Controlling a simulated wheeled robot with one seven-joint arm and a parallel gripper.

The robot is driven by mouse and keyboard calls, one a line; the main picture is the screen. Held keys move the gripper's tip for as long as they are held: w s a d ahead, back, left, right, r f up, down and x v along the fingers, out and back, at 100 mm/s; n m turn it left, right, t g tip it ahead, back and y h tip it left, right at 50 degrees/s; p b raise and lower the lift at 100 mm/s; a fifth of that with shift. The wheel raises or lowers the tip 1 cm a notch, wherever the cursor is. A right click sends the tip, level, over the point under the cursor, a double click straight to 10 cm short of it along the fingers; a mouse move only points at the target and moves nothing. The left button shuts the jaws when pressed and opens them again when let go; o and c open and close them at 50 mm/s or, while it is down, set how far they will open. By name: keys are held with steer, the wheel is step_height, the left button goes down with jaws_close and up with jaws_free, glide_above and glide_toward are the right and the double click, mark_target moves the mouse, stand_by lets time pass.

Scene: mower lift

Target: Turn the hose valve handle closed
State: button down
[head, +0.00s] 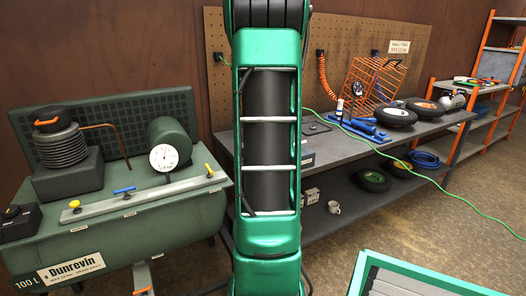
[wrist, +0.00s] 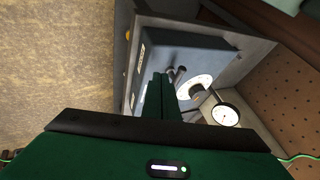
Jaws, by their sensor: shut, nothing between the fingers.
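The compressor (head: 110,240) stands at the left in the head view, with a pressure gauge (head: 164,157) on top. A pale manifold bar along it carries a blue lever handle (head: 124,190) between two yellow handles, one at the left (head: 74,204) and one at the right (head: 209,170). Labels under them are too small to read, so I cannot tell which is the hose valve. My gripper (wrist: 166,78) shows in the wrist view, its dark green fingers together and empty. It points at a blue-grey box; no valve handle shows clearly there. The head view does not show my gripper.
The wrist view shows a blue-grey box (wrist: 188,52) and white round parts (wrist: 225,115) near a pegboard. In the head view, a grey workbench (head: 350,150) with wheels and an orange wire basket (head: 372,85) stands behind my arm.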

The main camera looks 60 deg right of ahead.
steer(key=v, duration=1)
steer(key=shift+s, duration=0.3)
steer(key=s+a+f+n+y, duration=0.2)
steer(key=a+n, duration=0.3)
steer(key=a, duration=0.6)
steer(key=s+a+f+n+g+y, duration=0.1)
steer(key=s+a+n, duration=0.3)
steer(key=a, duration=0.8)
steer(key=s+a+f+n+g+y, duration=0.1)
steer(key=s+a+f+n+y, duration=0.2)
steer(key=a+n, duration=0.5)
steer(key=a+f, duration=0.1)
steer(key=a, duration=0.3)
steer(key=shift+a+y, duration=0.2)
steer(key=shift+y, duration=0.2)
steer(key=shift+f, duration=0.1)
